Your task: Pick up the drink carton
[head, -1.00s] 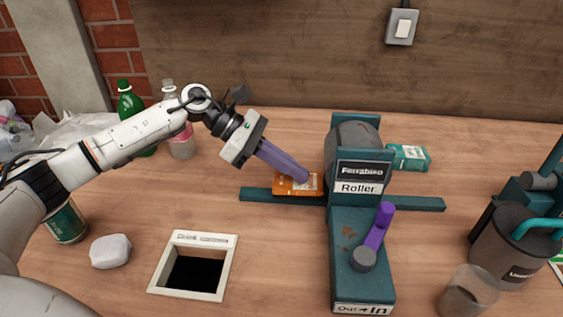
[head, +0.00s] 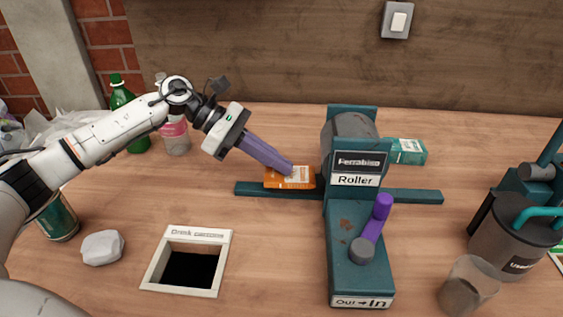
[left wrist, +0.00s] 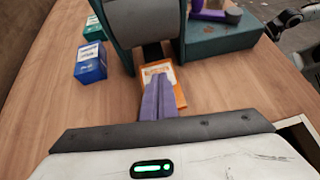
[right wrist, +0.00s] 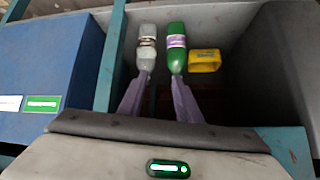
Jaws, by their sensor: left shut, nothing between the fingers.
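An orange carton (head: 275,183) lies flat on the dark teal bar left of the roller machine. It also shows in the left wrist view (left wrist: 179,92). My left gripper (head: 288,171) is shut and empty, its purple fingertips over the carton's top and hiding part of it. I cannot tell if they touch it. A teal carton (head: 407,151) lies behind the roller on the right. A blue carton (left wrist: 90,63) stands on the table in the left wrist view. My right gripper (right wrist: 160,82) is open and empty over a bin with bottles.
The roller machine (head: 343,238) stands mid-table. A square drink opening (head: 151,275) is at the front, beside a white lump (head: 103,248). Bottles (head: 174,140) stand at the back left. A clear cup (head: 468,287) and a grey vessel (head: 502,240) are at right.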

